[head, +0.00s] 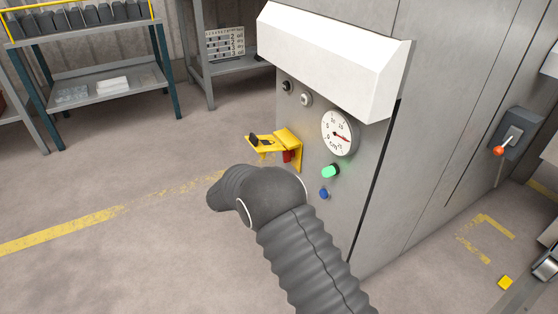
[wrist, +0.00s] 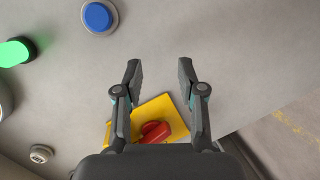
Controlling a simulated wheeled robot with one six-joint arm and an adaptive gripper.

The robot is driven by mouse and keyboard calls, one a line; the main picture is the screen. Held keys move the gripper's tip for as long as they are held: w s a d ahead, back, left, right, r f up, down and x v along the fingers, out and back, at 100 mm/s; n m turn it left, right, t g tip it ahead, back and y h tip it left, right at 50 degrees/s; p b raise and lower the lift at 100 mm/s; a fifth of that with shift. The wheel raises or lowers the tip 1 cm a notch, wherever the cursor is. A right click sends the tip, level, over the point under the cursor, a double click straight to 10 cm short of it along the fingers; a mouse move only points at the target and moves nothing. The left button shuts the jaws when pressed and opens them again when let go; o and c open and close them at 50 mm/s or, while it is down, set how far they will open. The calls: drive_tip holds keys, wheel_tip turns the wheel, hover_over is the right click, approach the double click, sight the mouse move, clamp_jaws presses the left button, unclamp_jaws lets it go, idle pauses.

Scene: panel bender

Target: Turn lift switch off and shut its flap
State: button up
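The lift switch is a red knob (wrist: 153,131) on a yellow plate (wrist: 163,109) in the wrist view, partly hidden by my gripper. In the head view the red knob (head: 288,156) shows below the yellow flap (head: 264,148), which stands out from the panel, open, with dark marks on it. I cannot tell the knob's setting. My gripper (wrist: 158,68) is open and empty in front of the panel, its fingers either side of the knob in the picture, apparently not touching it. In the head view my arm hides it.
A green lit button (head: 330,171), a blue button (head: 324,193), a dial gauge (head: 339,133) and two small knobs (head: 305,99) share the panel. A white hood (head: 335,55) juts out above. An orange-tipped lever (head: 499,150) is at right.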

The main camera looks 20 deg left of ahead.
drive_tip(key=a+m+t, duration=0.3)
drive_tip(key=a+t, duration=0.1)
drive_tip(key=a, duration=0.3)
drive_tip(key=m+t, duration=0.4)
drive_tip(key=t, duration=0.1)
approach(283, 156)
drive_tip(key=shift+h, duration=0.4)
drive_tip(key=x, duration=0.4)
drive_tip(key=p+x, duration=0.1)
drive_tip(key=x, duration=0.4)
drive_tip(key=shift+w+a+f+p, duration=0.1)
drive_tip(key=shift+w+f+p, duration=0.05)
drive_tip(key=shift+f+p, duration=0.15)
clamp_jaws()
